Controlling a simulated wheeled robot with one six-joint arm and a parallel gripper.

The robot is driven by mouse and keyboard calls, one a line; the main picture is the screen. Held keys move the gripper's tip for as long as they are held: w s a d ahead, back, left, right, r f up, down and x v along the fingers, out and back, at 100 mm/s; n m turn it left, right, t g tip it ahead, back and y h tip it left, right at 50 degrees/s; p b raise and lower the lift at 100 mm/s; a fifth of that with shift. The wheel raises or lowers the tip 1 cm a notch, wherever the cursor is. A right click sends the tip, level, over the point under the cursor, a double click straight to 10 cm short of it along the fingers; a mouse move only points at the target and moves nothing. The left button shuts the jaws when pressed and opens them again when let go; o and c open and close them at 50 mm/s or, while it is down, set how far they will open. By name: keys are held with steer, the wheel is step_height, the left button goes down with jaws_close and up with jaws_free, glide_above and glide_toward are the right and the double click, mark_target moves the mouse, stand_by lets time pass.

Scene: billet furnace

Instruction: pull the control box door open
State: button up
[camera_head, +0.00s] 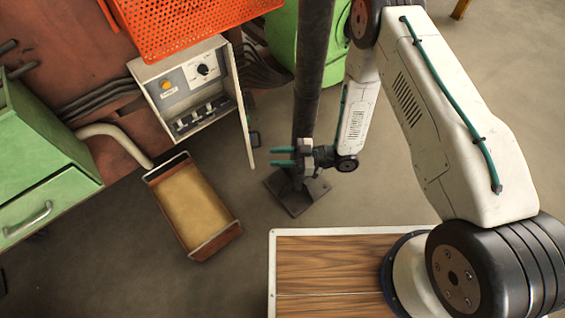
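The control box (188,90) is a pale box at the upper left of the head view, with a grey panel, a dial, an orange button and switches inside. Its door (243,112) stands swung open at the box's right side, seen nearly edge-on. A dark handle (254,139) sticks out from the door's right face. My gripper (272,157) has two teal fingers, apart from each other and pointing left. Nothing shows between them. It is to the right of and a little below the handle, and seems apart from it.
A dark post (311,75) on a base plate stands right behind my gripper. An orange perforated panel (190,25) hangs above the box. A tray (194,207) lies below it. A green cabinet (45,165) stands at left. The floor below the door is clear.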

steer(key=shift+s+d+r, duration=0.1)
steer(key=shift+s+d, duration=0.2)
steer(key=shift+s, duration=0.4)
steer(key=shift+s+d, duration=0.25)
steer(key=shift+s, duration=0.45)
